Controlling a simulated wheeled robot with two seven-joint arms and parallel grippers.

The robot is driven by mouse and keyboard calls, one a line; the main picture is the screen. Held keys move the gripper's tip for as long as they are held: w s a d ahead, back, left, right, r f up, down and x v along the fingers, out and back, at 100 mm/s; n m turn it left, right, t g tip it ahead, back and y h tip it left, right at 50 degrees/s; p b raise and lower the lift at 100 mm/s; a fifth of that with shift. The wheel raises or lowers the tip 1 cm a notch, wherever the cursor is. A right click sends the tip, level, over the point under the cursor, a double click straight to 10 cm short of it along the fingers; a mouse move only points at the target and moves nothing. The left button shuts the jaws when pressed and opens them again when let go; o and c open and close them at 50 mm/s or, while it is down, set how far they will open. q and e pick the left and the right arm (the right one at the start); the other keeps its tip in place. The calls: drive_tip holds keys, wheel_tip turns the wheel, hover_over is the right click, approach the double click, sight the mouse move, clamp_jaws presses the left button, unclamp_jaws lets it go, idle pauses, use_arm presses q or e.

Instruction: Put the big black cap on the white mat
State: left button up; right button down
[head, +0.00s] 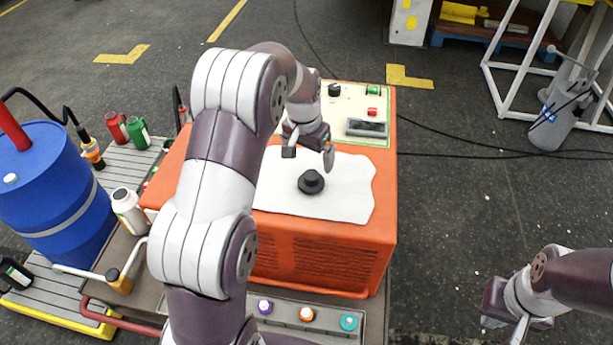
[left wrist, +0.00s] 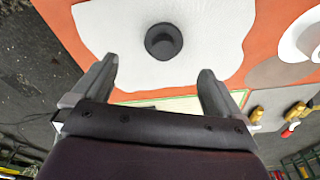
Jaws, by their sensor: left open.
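The big black cap (head: 311,182) sits on the white mat (head: 350,190), on top of the orange machine. In the left wrist view the cap (left wrist: 163,41) rests on the mat (left wrist: 110,25) with bare mat around it. My left gripper (head: 309,157) is open and empty, just behind the cap in the head view. In the left wrist view the cap lies beyond the fingertips (left wrist: 158,70), apart from both. My right gripper (head: 503,308) is at the lower right, away from the machine; its fingers are not clear.
The orange machine (head: 325,258) has a panel with a black knob (head: 334,90) and a display (head: 366,128) behind the mat. A white bottle (head: 128,208) and a blue barrel (head: 45,185) stand left. Small coloured caps, including a teal one (head: 348,322), line the front tray.

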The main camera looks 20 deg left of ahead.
use_arm(q)
drive_tip(key=s+d, duration=0.3)
drive_tip(key=s, duration=0.8)
drive_tip(key=s+d+n, duration=0.1)
drive_tip(key=s+d, duration=0.3)
drive_tip(key=s, duration=0.7)
drive_tip(key=shift+d+r, duration=0.15)
drive_tip(key=shift+s, duration=0.1)
idle(0.5)
